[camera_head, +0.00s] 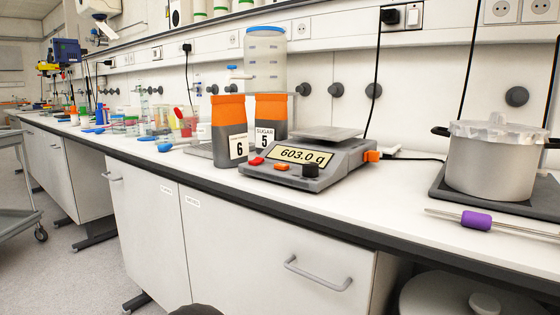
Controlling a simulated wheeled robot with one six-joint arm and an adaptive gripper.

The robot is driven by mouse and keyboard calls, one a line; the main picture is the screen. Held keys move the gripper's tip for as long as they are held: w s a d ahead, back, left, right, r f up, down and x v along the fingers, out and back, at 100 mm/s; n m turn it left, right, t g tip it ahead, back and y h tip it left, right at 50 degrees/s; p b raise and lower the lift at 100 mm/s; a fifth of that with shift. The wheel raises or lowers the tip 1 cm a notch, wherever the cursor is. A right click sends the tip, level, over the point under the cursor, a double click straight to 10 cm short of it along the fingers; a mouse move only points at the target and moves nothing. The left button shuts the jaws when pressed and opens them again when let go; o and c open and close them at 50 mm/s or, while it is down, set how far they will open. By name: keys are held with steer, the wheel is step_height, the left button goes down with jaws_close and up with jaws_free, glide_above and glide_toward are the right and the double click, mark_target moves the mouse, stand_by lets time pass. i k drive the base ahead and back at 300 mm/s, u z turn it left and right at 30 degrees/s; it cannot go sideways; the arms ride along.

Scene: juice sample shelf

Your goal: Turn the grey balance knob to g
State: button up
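The grey balance (340,160) stands on the white bench right of centre, with a flat square pan on top that looks empty. Its lit yellow display (302,155) reads "603.0 g". A dark grey, nearly black knob (310,170) is on the sloped front panel below the display's right end. I cannot make out marks around the knob or which way it points. A red button (256,161) and an orange-red button (281,167) are left of it. An orange part (372,155) sticks out on the balance's right side.
Two orange-capped jars, one labelled 6 (229,145) and one labelled "SUGAR 5" (269,115), stand left of and behind the balance. A lidded pot (490,165) sits on a dark hotplate at right. A purple-gripped rod (476,220) lies in front. The bench edge before the balance is clear.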

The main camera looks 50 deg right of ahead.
mark_target(310, 169)
steer(key=z, duration=1.75)
